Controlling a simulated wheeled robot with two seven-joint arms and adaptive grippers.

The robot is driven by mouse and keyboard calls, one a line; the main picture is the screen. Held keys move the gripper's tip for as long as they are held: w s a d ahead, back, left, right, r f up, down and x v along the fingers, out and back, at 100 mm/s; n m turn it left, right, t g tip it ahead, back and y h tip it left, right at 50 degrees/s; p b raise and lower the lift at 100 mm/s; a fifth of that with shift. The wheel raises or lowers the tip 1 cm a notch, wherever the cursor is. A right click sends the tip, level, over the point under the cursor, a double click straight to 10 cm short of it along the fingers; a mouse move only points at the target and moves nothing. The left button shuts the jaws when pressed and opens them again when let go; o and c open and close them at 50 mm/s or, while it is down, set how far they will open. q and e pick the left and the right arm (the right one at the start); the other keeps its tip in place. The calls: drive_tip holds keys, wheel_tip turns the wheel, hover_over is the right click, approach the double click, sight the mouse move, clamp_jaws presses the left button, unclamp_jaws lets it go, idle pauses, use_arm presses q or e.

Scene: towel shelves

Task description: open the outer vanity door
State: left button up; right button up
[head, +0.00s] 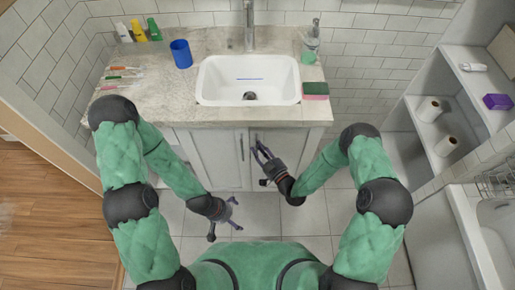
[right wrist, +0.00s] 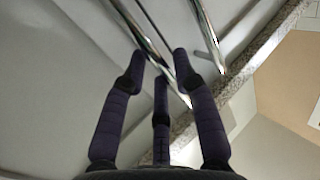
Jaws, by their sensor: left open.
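The vanity under the sink has two pale doors, a left door (head: 218,158) and a right door (head: 292,146). Both look shut; which one is the outer door I cannot tell. Upright metal handles stand near their meeting edges; the left one (head: 242,148) shows in the head view. My right gripper (head: 260,151) is at the right door's handle. In the right wrist view its fingers (right wrist: 159,62) are apart, with one shiny handle (right wrist: 163,52) running between them; contact is unclear. A second handle (right wrist: 208,38) lies to the right. My left gripper (head: 226,218) is open and empty, low before the vanity.
The stone countertop (head: 150,75) overhangs the doors and holds a blue cup (head: 181,54), bottles, toothbrushes, a soap dispenser (head: 310,45) and a sponge (head: 315,90). Shelves (head: 412,101) and a bathtub (head: 470,230) stand at the right. The tiled floor before the vanity is clear.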

drive_tip(key=shift+w+a, duration=0.4)
drive_tip(key=shift+w, duration=0.15)
clamp_jaws()
drive_tip(key=shift+s, duration=0.2)
